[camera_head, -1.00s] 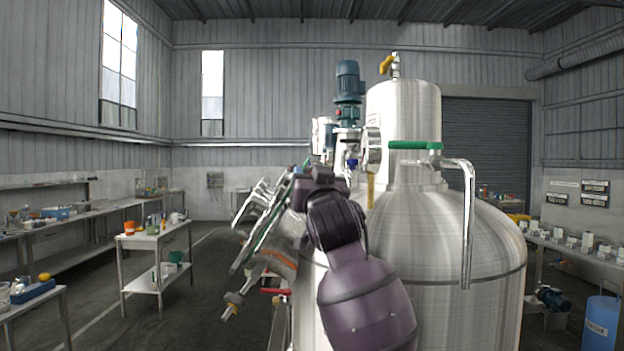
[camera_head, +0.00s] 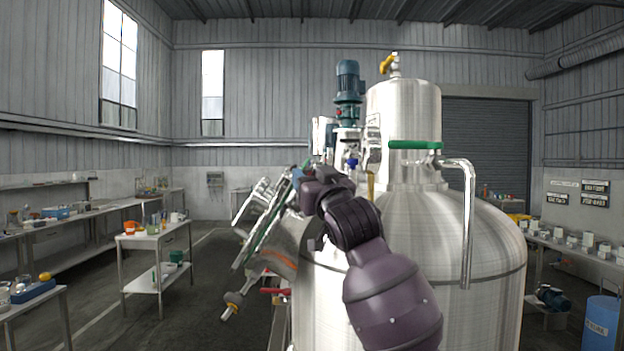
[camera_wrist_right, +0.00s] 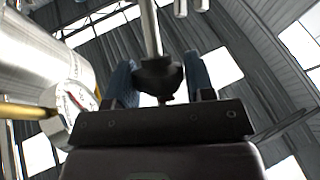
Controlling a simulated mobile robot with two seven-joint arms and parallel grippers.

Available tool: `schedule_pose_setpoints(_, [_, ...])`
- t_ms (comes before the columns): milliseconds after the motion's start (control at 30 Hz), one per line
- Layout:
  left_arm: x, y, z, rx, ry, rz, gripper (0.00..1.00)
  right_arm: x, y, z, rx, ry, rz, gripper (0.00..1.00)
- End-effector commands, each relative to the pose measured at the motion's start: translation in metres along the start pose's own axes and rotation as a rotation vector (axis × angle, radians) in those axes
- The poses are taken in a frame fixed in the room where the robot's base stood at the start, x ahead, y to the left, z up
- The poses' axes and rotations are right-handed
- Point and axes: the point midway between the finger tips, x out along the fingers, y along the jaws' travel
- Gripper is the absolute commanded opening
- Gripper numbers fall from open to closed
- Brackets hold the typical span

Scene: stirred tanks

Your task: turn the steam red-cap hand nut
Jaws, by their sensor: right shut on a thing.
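My right gripper (camera_head: 300,176) is up beside the tank's pipework in the head view, its arm coming from below. In the right wrist view its two blue fingers (camera_wrist_right: 161,78) stand on either side of a dark, lobed hand nut (camera_wrist_right: 158,72) and are shut on it. The nut sits at the end of a steel rod (camera_wrist_right: 150,25). No red cap shows on it from this side. In the head view the nut is hidden or too small to make out behind the gripper. My left gripper is not in view.
The large steel tank (camera_head: 470,240) stands close on the right. Angled steel pipework (camera_head: 262,225) lies left of my wrist, with a red handle (camera_head: 275,291) below. A small table (camera_head: 155,237) stands at left; floor between is clear.

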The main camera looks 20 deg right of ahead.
Motion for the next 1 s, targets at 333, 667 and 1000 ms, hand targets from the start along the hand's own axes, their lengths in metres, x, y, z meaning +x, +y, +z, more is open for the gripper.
schedule_pose_setpoints(333, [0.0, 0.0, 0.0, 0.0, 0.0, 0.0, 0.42, 0.0, 0.0, -0.001, 0.001, 0.001, 0.001, 0.75])
schedule_pose_setpoints(667, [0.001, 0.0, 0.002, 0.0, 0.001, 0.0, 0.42, -0.007, 0.0, 0.001, 0.001, 0.001, 0.001, 0.75])
schedule_pose_setpoints(1000, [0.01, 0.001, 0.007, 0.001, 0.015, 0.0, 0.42, -0.062, 0.0, 0.002, 0.0, 0.002, 0.002, 0.75])
